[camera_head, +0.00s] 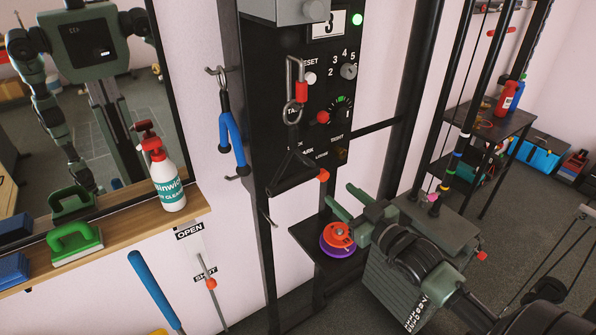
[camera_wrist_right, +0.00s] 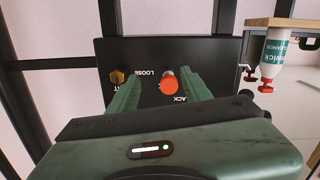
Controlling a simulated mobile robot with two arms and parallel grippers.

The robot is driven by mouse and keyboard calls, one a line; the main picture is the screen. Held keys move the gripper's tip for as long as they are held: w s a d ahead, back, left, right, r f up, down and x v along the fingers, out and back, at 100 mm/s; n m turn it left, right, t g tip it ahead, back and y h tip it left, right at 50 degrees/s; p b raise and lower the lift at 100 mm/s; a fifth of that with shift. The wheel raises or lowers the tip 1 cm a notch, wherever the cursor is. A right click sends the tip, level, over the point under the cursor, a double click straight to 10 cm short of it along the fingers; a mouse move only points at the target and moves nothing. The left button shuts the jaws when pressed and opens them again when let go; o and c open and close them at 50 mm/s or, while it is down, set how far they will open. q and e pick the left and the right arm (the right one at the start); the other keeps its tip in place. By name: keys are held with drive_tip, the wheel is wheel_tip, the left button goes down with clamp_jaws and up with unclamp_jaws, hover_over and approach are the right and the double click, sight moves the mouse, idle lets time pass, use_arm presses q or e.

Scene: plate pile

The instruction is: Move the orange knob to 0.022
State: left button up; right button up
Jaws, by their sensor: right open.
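In the right wrist view the orange knob (camera_wrist_right: 168,84) shows between the two green fingers (camera_wrist_right: 157,88), nearer the right one. I cannot tell whether a finger touches it. Part of the panel lettering, "LOOSE" and "ACK", reads upside down behind it. My left gripper is not in view.
A small shelf (camera_head: 300,233) with orange and purple discs (camera_head: 338,238) is below the panel. A red knob (camera_head: 323,117) and a hanging carabiner (camera_head: 296,75) are above. A mirror (camera_head: 90,80) and a wooden ledge (camera_head: 150,208) with a spray bottle (camera_head: 163,175) are left.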

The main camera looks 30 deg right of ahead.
sight(325, 177)
drive_tip(key=r, duration=0.1)
drive_tip(key=a+r, duration=0.1)
drive_tip(key=r, duration=0.1)
drive_tip(key=shift+w+a+t+y, duration=0.2)
drive_tip(key=shift+w+t+y, duration=0.1)
drive_tip(key=shift+w, duration=0.1)
drive_tip(key=w+p, duration=0.1)
drive_tip(key=w, duration=0.4)
drive_tip(key=shift+w+a, duration=0.15)
drive_tip(key=shift+w, duration=0.25)
drive_tip(key=shift+w+a+f, duration=0.1)
drive_tip(key=shift+w+f, duration=0.05)
drive_tip(key=shift+w, duration=0.5)
clamp_jaws()
